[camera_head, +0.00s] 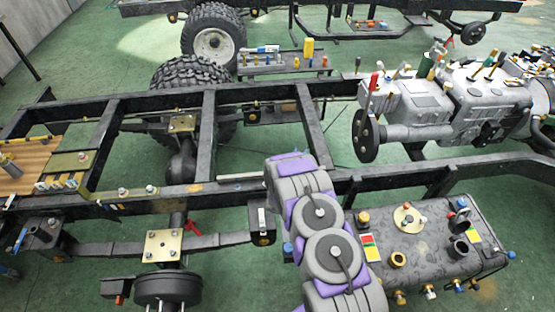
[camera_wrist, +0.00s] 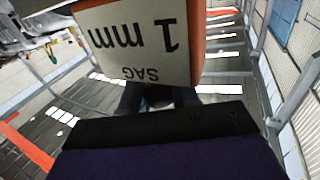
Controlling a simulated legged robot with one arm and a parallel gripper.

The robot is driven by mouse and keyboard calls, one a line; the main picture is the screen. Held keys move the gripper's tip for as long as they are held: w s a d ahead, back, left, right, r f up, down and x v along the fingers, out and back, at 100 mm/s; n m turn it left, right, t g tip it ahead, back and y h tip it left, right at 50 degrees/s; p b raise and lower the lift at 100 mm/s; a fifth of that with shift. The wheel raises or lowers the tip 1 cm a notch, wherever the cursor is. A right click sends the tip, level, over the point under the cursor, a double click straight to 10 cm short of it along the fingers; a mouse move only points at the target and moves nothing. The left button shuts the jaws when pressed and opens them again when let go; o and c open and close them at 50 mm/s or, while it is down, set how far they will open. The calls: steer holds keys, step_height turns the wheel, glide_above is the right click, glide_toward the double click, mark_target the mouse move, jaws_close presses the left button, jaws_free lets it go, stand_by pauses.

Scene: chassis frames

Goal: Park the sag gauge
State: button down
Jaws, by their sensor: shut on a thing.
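The sag gauge (camera_wrist: 140,40) fills the upper middle of the wrist view. It has a pale face marked "1 mm" and "SAG", upside down in the picture, and orange sides. My gripper (camera_wrist: 158,104) is shut on it; a dark jaw edge shows below the gauge. In the head view my purple and grey arm reaches up over the near chassis rail (camera_head: 380,181), and its gripper and the gauge cannot be made out clearly there. Where the gauge is to be parked cannot be told.
A grey engine and gearbox (camera_head: 470,100) stands at the upper right. A dark tank (camera_head: 420,235) with several caps lies right of my arm. A tray (camera_head: 285,68) with small coloured items stands behind the frame. A wooden board (camera_head: 30,175) lies at the left.

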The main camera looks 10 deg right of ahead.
steer(key=d, duration=0.7)
steer(key=shift+d+p, duration=0.25)
steer(key=shift+p, duration=0.2)
steer(key=shift+s+r, duration=0.1)
steer(key=c, duration=0.9)
jaws_free()
steer(key=p+v, duration=0.2)
steer(key=v, duration=1.5)
steer(key=shift+s+a, duration=0.1)
steer(key=shift+s, duration=0.05)
